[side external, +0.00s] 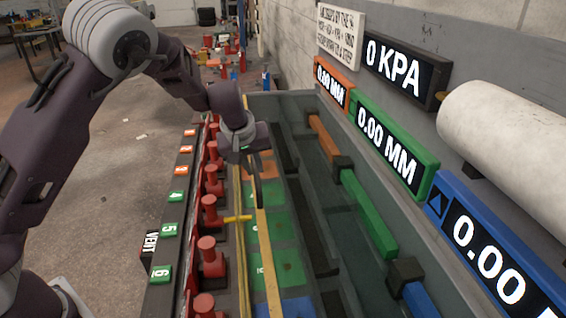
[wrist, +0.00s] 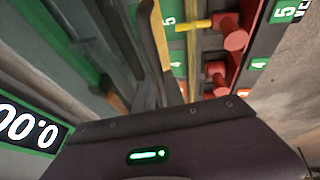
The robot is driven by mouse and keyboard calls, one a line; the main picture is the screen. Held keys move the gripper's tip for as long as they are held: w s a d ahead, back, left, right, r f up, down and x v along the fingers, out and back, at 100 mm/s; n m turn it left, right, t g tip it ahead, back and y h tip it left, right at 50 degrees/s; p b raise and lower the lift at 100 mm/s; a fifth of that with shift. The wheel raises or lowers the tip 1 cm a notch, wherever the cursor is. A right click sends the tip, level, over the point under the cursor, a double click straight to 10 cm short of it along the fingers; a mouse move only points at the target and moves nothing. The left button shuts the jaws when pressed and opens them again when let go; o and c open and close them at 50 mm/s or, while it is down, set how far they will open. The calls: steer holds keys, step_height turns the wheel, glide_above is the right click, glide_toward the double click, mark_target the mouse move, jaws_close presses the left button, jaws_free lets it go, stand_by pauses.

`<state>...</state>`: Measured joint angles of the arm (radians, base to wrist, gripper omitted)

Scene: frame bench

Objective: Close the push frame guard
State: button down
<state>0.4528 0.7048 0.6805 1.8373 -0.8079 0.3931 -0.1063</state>
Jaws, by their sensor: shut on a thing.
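In the wrist view my gripper's dark fingers (wrist: 158,50) lie against the tan bar (wrist: 145,18). The exact contact is partly hidden by the fingers. I cannot tell how far the guard is open.
A row of red posts (side external: 209,210) stands left of the bar, with a yellow pin (side external: 237,219) sticking out towards it. Numbered tags (side external: 169,230) line the left edge. To the right are a grey trough, an orange-green-blue rod (side external: 368,212) and readouts (side external: 390,147).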

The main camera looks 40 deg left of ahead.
steer(key=s+a, duration=0.4)
steer(key=shift+a, duration=0.25)
steer(key=shift+s+a, duration=0.1)
steer(key=c, duration=1.5)
jaws_free()
steer(key=shift+o, duration=0.5)
steer(key=v, duration=0.7)
steer(key=shift+s, duration=0.1)
